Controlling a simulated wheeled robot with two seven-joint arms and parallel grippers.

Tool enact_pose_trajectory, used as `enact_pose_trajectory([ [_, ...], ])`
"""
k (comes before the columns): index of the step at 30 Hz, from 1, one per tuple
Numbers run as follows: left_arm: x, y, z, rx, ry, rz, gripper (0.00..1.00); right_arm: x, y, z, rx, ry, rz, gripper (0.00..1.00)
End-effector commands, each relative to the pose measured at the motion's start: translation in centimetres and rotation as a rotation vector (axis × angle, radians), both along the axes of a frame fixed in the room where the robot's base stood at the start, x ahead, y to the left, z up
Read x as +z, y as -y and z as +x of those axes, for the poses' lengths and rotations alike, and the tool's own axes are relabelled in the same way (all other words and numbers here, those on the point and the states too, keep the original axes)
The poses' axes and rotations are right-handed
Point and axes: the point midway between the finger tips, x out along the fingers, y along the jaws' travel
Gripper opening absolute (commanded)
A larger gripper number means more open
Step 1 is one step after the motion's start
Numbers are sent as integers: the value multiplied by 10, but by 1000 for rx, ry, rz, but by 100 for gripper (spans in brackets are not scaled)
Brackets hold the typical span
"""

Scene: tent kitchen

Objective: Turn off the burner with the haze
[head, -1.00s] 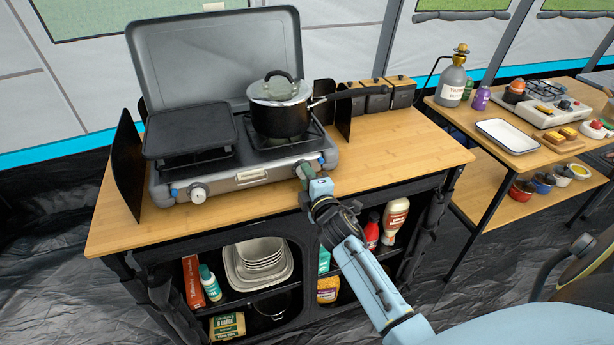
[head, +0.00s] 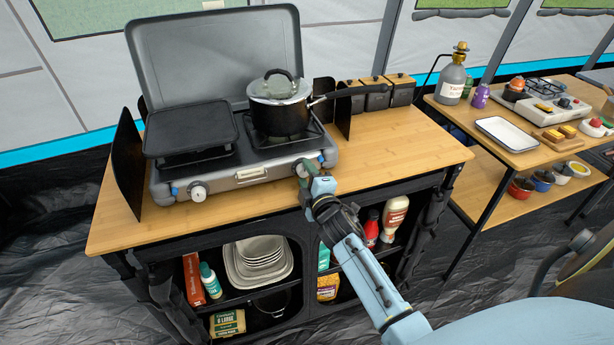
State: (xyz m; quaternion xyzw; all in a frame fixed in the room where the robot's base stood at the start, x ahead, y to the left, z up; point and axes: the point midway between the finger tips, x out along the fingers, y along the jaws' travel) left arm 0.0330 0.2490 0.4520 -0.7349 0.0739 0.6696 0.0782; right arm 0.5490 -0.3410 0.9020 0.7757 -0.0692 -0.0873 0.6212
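The two-burner camping stove (head: 240,178) stands on the wooden counter with its grey lid raised. A black pot with a glass lid (head: 280,105) sits on the right burner, and a flat black griddle (head: 190,130) covers the left one. The left knob (head: 198,191) shows on the stove's front. My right gripper (head: 304,168) is at the right front of the stove, at the right knob, which it mostly hides. Its fingers are too small and overlapped to tell whether they are open or shut. I cannot make out haze at either burner. My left gripper is not in view.
Black windscreen panels (head: 127,165) flank the stove. Several dark canisters with wooden lids (head: 376,95) stand behind the pot handle. Shelves below hold bowls (head: 258,262) and bottles. A second table (head: 470,118) at the right carries a gas bottle (head: 453,80) and white tray.

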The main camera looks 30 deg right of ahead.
Motion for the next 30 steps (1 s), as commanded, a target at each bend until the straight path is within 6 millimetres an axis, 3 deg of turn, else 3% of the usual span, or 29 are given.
enact_pose_trajectory([
  [10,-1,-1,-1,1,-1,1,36,-1,0,0,1,-4,-10,52],
  [14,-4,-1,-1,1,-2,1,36,-2,0,0,1,-23,-91,52],
  [30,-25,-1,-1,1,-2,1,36,-3,-1,0,1,-241,-990,52],
])
